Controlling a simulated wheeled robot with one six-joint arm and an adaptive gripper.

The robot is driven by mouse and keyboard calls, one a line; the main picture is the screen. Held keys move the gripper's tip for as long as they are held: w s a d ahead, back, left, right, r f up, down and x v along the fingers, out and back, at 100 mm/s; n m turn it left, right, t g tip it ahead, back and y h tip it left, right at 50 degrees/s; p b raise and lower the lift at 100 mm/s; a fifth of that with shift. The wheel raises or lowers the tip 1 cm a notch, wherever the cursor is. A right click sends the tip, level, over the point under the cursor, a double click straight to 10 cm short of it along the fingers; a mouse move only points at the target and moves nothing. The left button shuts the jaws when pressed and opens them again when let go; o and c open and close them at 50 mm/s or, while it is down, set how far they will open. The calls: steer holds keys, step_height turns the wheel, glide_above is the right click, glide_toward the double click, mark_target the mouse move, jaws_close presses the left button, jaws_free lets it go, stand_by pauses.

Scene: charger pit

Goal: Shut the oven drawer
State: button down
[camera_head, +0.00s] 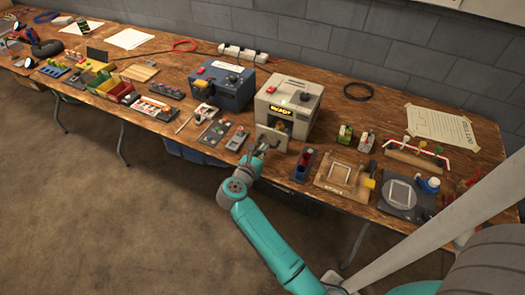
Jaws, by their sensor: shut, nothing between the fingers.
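The oven appears to be the beige box (298,100) at mid-table, with a lit display, an orange glow in its front opening and a dark knob. A pale flat panel (271,135), seemingly the drawer front, stands out ahead of the oven's lower front, so the drawer looks pulled out. My gripper (262,146) is at the end of the teal arm, shut and empty, right at the near side of this panel. Whether it touches the panel cannot be told. The gripper and wrist hide the space just below the panel.
A blue box (222,86) stands left of the oven. A grey switch block (237,139) lies left of my gripper, and a dark holder with red and blue parts (304,164) to its right. A wooden board (342,176) lies farther right. The table's front edge runs beneath my wrist.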

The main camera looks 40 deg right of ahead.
mark_target(271, 136)
steer(key=x, duration=0.2)
steer(key=r+x, duration=0.1)
steer(key=x, duration=0.4)
steer(key=shift+w+d+r, duration=0.1)
steer(key=shift+d+r, duration=0.15)
steer(key=shift+d, duration=0.25)
steer(key=shift+r, duration=0.1)
